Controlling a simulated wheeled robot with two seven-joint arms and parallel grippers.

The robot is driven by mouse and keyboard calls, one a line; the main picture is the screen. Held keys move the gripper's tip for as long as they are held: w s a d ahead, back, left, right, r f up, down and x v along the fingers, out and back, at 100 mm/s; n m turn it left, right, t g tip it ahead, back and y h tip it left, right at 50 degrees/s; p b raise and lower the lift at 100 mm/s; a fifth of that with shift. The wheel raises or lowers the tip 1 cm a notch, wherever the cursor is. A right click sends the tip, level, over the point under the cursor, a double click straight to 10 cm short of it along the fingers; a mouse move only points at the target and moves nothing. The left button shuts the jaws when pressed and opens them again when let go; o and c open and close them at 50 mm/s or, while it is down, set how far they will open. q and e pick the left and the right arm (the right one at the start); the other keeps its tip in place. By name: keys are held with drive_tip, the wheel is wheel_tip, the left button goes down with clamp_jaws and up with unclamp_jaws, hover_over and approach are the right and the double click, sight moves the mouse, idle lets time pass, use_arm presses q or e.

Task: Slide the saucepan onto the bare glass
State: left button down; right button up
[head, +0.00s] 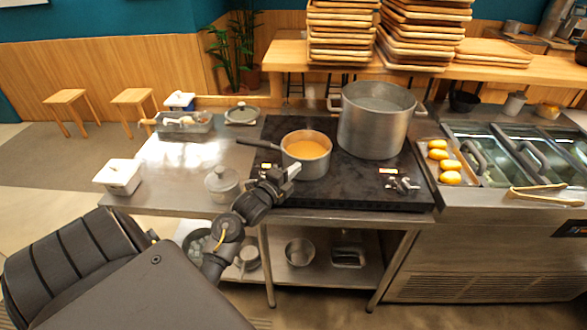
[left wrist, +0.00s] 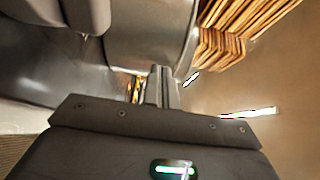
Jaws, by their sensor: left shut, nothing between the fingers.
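The grey saucepan (head: 306,164) holds orange contents and sits on the left part of the black glass cooktop (head: 345,190). Its dark handle (head: 258,144) points left. A large steel pot (head: 372,128) stands on the glass behind and right of it. Bare glass shows in front of both. My left gripper (head: 292,171) is shut and empty, at the saucepan's front left side; I cannot tell whether it touches. Its closed fingers also show in the left wrist view (left wrist: 163,86), near large grey metal surfaces. My right gripper is not in view.
A lidded pot (head: 222,184) stands left of my left gripper. Small metal pieces (head: 403,185) lie at the cooktop's front right. A tray of yellow items (head: 447,186) is right of the cooktop. Tongs (head: 545,194) lie farther right. The counter's left part has free room.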

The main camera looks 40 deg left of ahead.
sight(294, 162)
use_arm(q)
drive_tip(key=shift+w+a+b, duration=0.7)
drive_tip(key=shift+w+a, duration=0.55)
drive_tip(key=shift+a, duration=0.15)
drive_tip(key=shift+s+d, duration=0.1)
